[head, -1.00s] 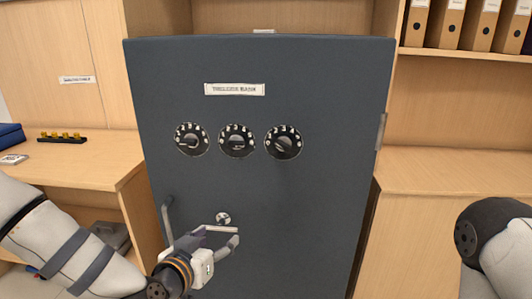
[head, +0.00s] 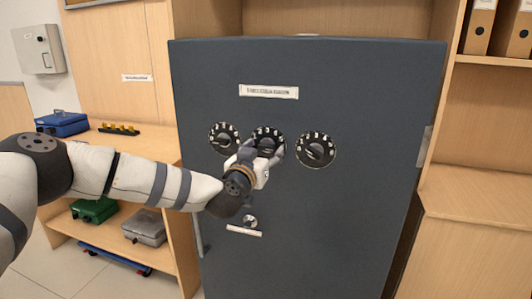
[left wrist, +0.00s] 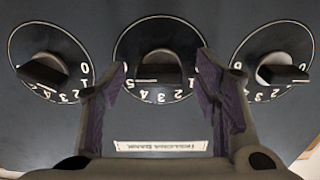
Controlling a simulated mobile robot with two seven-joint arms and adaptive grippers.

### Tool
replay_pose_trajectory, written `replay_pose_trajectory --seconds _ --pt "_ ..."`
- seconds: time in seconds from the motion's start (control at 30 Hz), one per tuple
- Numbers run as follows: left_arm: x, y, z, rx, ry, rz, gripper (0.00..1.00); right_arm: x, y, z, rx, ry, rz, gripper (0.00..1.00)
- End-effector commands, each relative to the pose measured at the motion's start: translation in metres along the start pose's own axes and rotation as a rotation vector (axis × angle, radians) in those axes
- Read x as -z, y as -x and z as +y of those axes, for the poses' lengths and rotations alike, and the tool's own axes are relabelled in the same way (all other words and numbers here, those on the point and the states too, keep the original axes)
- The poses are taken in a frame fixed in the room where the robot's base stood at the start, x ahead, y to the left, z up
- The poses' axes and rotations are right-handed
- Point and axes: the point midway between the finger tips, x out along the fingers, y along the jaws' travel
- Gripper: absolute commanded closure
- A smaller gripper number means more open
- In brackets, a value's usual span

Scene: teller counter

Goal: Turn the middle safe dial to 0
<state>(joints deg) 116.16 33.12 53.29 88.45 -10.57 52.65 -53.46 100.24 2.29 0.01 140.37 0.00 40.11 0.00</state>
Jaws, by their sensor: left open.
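The middle dial (head: 268,141) is a black disc with white numbers on the dark safe door (head: 330,230). My left gripper (head: 262,153) is in front of it and covers its lower part in the head view. In the left wrist view, which shows the scene upside down, the middle dial's knob (left wrist: 160,67) lies between the two open fingers (left wrist: 162,78). The fingers stand either side of the dial; I cannot tell whether they touch it. The knob's bar lies roughly level; its setting is not clear. My right gripper is not in view.
Similar dials flank it on the left (head: 224,138) and right (head: 315,149), close to the fingers. A label (head: 269,91) is above and a keyhole (head: 250,221) below. A door handle (head: 199,235) is at the lower left. Wooden shelves (head: 480,190) stand at the right.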

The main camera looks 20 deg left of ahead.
Motion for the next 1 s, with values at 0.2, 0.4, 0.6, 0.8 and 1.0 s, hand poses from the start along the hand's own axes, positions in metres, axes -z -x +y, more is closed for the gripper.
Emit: replay_pose_trajectory --seconds 0.2,0.4,0.6,0.8,1.0 --pt "0.0033 -0.0064 -0.0001 0.0 0.0 0.003 0.43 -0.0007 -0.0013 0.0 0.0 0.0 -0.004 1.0" --pt "0.0038 -0.006 0.0 0.0 0.0 0.004 0.64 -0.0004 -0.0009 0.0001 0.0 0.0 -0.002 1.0" --pt "0.0035 -0.0058 -0.0001 0.0 0.001 0.004 0.91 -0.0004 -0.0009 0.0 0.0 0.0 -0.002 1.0" --pt "0.0033 -0.0058 -0.0001 0.0 0.018 0.003 0.91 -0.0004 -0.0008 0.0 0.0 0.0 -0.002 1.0" --pt "0.0032 -0.0057 -0.0001 0.0 0.103 0.003 0.91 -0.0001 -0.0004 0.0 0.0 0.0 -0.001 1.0"
